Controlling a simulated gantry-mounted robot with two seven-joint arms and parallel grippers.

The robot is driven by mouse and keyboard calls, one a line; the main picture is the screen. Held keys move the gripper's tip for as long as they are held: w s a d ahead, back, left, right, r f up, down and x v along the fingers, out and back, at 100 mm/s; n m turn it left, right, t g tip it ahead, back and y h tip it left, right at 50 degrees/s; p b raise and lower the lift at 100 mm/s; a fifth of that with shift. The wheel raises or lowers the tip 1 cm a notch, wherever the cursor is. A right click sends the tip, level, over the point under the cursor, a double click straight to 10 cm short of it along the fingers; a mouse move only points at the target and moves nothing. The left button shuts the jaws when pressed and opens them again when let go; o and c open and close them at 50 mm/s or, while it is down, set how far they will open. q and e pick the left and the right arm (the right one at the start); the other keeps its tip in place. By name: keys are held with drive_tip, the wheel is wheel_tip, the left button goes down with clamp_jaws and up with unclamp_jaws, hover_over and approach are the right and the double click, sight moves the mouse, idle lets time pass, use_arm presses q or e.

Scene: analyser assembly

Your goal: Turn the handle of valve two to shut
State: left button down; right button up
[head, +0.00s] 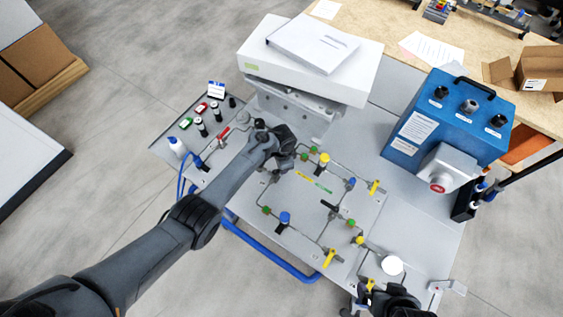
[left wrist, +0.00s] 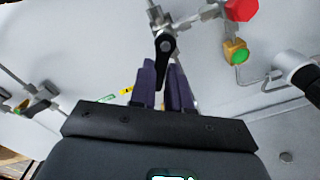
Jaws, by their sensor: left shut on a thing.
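In the left wrist view a valve with a black lever handle (left wrist: 166,45) sits on thin metal pipe. The handle reaches down between the two purple fingers of my left gripper (left wrist: 163,85), which is shut on it. In the head view my left gripper (head: 288,158) is over the upper left of the pipe panel (head: 300,215), and my arm hides the valve it holds. Another black lever handle (head: 329,206) shows mid-panel. I cannot read which valve is number two. My right gripper (head: 372,291) shows only partly at the bottom edge; its jaws are unclear.
Yellow handles (head: 330,258), blue knobs (head: 284,218) and green fittings stand around the panel. A blue box (head: 445,120) with a red button is at right. A white machine (head: 310,62) stands behind. A side tray (head: 185,150) holds small bottles at left.

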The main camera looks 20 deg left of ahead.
use_arm(q)
drive_tip(key=m, duration=0.1)
drive_tip(key=m+p, duration=0.1)
drive_tip(key=m, duration=0.1)
drive_tip(key=shift+s+d+r, duration=0.1)
drive_tip(key=shift+s+d, duration=0.05)
drive_tip(key=shift+s, duration=0.15)
drive_tip(key=m, duration=0.2)
drive_tip(key=shift+s+d+m, duration=0.1)
drive_tip(key=shift+s+m, duration=0.2)
drive_tip(key=shift+s, duration=0.05)
drive_tip(key=m, duration=0.3)
drive_tip(key=shift+s+p, duration=0.4)
drive_tip(key=shift+s+m, duration=0.2)
drive_tip(key=shift+m, duration=0.7)
drive_tip(key=c, duration=1.1)
unclamp_jaws()
